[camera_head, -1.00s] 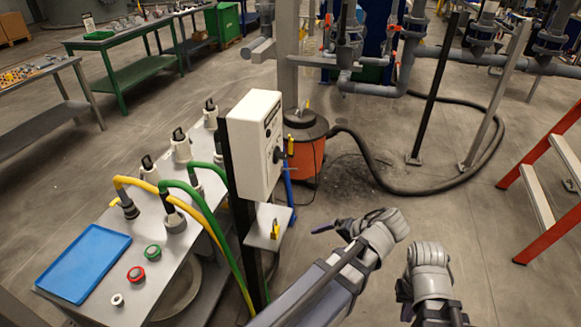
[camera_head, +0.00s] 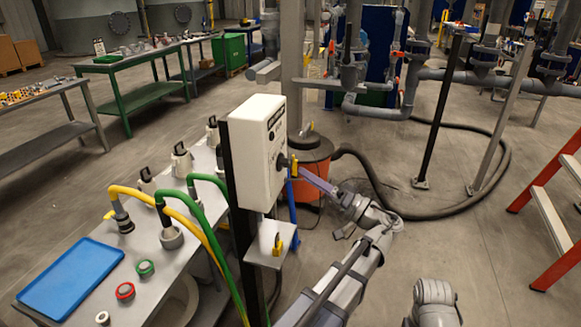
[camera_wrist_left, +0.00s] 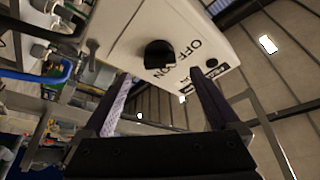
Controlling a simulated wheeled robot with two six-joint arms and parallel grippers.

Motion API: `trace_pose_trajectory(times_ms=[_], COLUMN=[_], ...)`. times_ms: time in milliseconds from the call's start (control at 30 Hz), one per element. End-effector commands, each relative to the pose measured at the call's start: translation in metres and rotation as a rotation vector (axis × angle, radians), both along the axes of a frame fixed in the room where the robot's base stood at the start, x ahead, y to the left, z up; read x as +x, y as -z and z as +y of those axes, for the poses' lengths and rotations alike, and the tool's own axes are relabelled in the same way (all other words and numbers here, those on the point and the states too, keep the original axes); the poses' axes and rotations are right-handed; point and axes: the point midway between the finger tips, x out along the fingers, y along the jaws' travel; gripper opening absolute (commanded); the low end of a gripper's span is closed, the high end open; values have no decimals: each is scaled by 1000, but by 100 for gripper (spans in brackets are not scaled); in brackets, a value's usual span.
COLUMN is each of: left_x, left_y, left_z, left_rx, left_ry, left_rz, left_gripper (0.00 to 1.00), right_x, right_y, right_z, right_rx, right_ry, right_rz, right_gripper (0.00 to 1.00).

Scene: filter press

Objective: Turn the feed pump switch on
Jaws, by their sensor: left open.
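The white control box (camera_head: 255,150) stands on a dark post in the middle of the head view. Its black rotary switch (camera_wrist_left: 158,54) shows in the wrist view beside the lettering OFF-ON; I cannot tell which way it points. In the head view the switch (camera_head: 281,162) is on the box's right-hand face. My left gripper (camera_head: 306,176) is open and empty, pointing at that face. In the wrist view its two fingers lie on either side of the switch, apparently short of it. My right arm shows at the lower right, its gripper out of frame.
A yellow padlock (camera_head: 278,244) sits on a small shelf below the box. An orange drum (camera_head: 308,170) stands behind the box. A red ladder (camera_head: 545,210) is at the right.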

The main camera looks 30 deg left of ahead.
Motion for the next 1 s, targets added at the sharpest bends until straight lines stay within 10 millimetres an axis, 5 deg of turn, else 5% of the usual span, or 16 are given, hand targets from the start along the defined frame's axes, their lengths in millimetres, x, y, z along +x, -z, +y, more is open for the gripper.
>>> trace_pose_trajectory(times_ms=[400,800,1000], left_x=[2,3,3], left_y=[-17,-17,-17], left_z=[56,63,63], left_rx=[-2,-3,-3], left_ry=[-1,1,1], left_rz=[2,1,1], left_gripper=[95,95,75], right_x=[0,0,0], right_y=[-17,-18,-18], right_z=[0,0,0], right_rx=[0,0,0], right_ry=[0,0,0], right_rz=[0,0,0], right_gripper=[0,0,0])
